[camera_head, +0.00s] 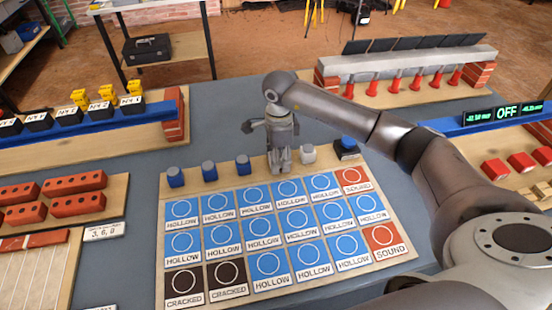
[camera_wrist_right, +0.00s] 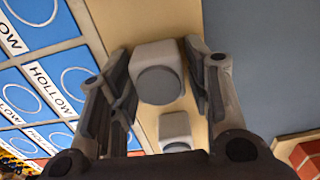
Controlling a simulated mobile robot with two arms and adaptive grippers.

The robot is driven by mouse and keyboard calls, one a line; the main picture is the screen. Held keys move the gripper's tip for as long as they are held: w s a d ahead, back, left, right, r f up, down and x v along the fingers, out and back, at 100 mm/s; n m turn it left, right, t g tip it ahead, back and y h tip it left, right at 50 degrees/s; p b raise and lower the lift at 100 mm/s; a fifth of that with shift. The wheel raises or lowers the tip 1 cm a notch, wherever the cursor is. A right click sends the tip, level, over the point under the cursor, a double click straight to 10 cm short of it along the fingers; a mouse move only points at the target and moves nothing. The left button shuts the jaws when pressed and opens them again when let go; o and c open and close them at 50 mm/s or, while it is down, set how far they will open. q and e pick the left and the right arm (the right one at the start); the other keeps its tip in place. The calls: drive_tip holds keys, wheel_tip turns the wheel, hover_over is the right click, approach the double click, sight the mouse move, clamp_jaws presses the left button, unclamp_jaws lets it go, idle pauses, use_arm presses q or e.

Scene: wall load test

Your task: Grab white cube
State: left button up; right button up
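A white cube (camera_wrist_right: 158,56) with a grey round face shows between the fingers of my right gripper (camera_wrist_right: 158,75) in the wrist view. The fingers stand apart on either side of it; I cannot tell whether they touch it. A second white cube (camera_wrist_right: 175,124) stands behind it on the board. In the head view my right gripper (camera_head: 279,166) points down at the board's far edge and hides the cube under it. The other white cube (camera_head: 308,153) shows just to its right. My left gripper is not in view.
Three blue cubes (camera_head: 209,171) stand to the left in the same row. A dark box with a blue top (camera_head: 347,146) is at the right end. The wooden board (camera_head: 408,235) carries labelled tiles.

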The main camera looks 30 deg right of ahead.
drive_tip(key=c, duration=0.7)
drive_tip(key=shift+r, duration=0.1)
